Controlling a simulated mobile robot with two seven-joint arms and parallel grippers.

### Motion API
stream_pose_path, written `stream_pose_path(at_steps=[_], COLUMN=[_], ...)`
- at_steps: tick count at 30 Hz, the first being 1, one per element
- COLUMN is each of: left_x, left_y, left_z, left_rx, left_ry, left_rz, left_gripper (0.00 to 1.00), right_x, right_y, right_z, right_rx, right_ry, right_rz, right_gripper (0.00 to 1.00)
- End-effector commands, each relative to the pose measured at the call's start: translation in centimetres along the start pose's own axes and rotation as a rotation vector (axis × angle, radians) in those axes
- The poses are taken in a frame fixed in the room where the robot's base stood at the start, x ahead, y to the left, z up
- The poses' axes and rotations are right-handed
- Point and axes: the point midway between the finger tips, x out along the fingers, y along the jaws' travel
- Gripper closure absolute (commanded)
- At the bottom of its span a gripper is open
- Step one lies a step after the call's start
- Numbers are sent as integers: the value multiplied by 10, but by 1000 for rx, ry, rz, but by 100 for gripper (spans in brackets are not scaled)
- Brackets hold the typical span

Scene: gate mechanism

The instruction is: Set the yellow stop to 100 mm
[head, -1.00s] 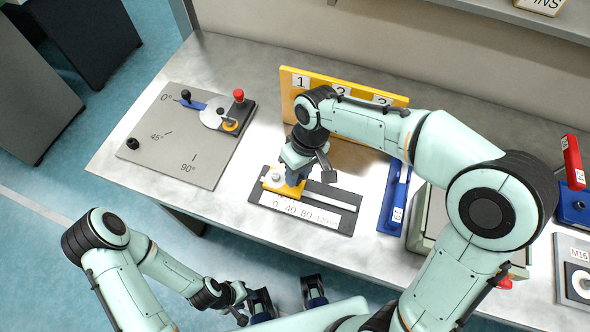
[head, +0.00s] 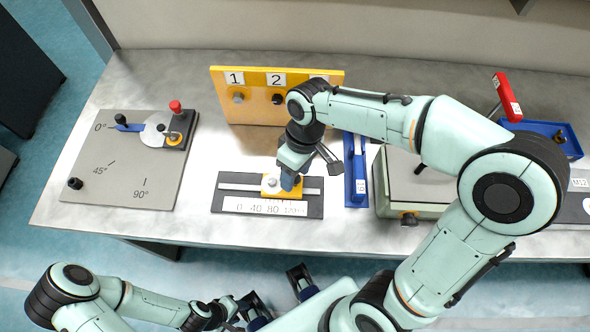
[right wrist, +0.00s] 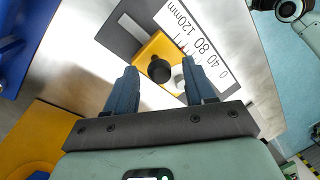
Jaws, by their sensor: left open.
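The yellow stop (head: 268,191) sits on the dark slide base (head: 228,207), right of its middle, above a white scale marked 0, 40, 80 and 120 mm. In the right wrist view the stop (right wrist: 150,49) carries a black knob (right wrist: 159,70) and a silver screw (right wrist: 179,81). My right gripper (head: 288,182) is down at the stop. In the right wrist view its fingers (right wrist: 159,67) stand apart on either side of the black knob, with gaps visible. Which scale value the stop marks is too small to read. My left gripper (head: 276,296) is open and empty, in front of the table.
A yellow panel (head: 250,106) with numbered knobs stands behind the slide. A grey angle plate (head: 120,175) with a red knob lies left. A blue bar (head: 356,190) and a grey box (head: 405,182) stand close on the right. Bare table lies between plate and slide.

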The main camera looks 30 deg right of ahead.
Motion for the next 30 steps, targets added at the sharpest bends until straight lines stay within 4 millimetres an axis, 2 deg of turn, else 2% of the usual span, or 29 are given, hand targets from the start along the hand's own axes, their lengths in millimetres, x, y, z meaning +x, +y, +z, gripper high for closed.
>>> stream_pose_path(at_steps=[5, 8, 11, 21, 25, 30], left_x=[0, -2, -5, -19, -23, -25], left_y=[0, 1, 2, 8, 9, 10], left_z=[0, 0, 0, -2, -3, -3], left_rx=[0, 0, 1, 3, 3, 4], left_ry=[0, 1, 2, 7, 9, 10], left_rz=[0, 0, 1, 3, 3, 3], left_gripper=[57, 57, 57, 57, 57, 57], right_x=[-1, -9, -26, -101, -121, -133], right_y=[0, 0, 0, 0, 0, 0], right_z=[0, -1, -1, -1, -1, 0], right_rx=[0, 0, 1, 1, 0, 0], right_ry=[-1, 2, 4, 4, 2, 0], right_rz=[0, 1, 1, 1, 1, 0], right_gripper=[46, 46, 46, 46, 46, 46])
